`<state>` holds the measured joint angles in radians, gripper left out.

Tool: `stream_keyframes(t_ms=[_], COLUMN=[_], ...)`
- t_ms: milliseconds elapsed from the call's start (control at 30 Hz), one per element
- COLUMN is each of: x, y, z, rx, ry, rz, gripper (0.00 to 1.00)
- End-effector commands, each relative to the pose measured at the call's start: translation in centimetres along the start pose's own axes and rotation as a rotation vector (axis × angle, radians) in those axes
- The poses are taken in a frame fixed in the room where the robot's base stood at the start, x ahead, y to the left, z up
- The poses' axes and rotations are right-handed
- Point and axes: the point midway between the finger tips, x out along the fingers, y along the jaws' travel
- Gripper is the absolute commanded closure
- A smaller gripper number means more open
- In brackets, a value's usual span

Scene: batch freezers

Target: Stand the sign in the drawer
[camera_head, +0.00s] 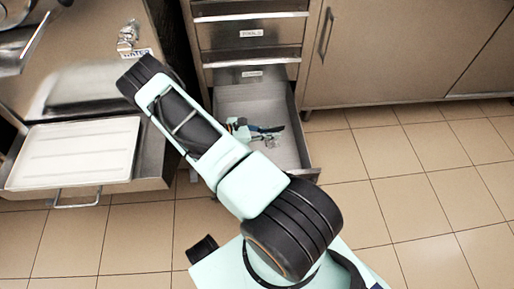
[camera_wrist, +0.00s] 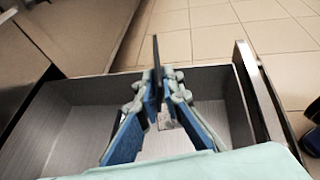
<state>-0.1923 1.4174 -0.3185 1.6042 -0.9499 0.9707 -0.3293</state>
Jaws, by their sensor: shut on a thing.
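The drawer (camera_head: 289,151) is pulled open below the other drawers and is grey inside. It also shows in the wrist view (camera_wrist: 72,120). My gripper (camera_head: 255,132) is over the open drawer. In the wrist view my gripper (camera_wrist: 155,92) has its blue-padded fingers closed on a thin dark plate, the sign (camera_wrist: 156,58), seen nearly edge-on. In the head view the sign (camera_head: 271,129) shows as a dark sliver beside the fingers. Its face is not readable. I cannot tell whether its lower edge touches the drawer floor.
A small pale item (camera_wrist: 165,119) shows low in the drawer, partly hidden by the fingers. At left another drawer (camera_head: 157,184) stands open with a white tray (camera_head: 75,153). Closed cabinets (camera_head: 400,50) stand at right. The tiled floor (camera_head: 400,180) in front is clear.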

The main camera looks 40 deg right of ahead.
Motion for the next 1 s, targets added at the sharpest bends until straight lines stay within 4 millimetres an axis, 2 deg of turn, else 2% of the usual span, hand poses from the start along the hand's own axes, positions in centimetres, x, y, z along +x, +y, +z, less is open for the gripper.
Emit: stream_keyframes(t_ms=[33,200,367,633,867,1000], x=[1.9,4.9,6.0,8.0,8.7,9.5], y=[1.0,3.3,3.9,4.1,4.1,4.1], z=[-2.0,-4.5,-5.7,-10.3,-11.9,-13.8], rx=[-0.027,-0.069,-0.083,-0.083,-0.082,-0.082], ry=[-0.007,-0.007,-0.006,-0.004,-0.005,-0.004], rz=[0.048,0.155,0.192,0.197,0.195,0.195], gripper=[1.00,1.00,1.00,1.00,1.00,1.00])
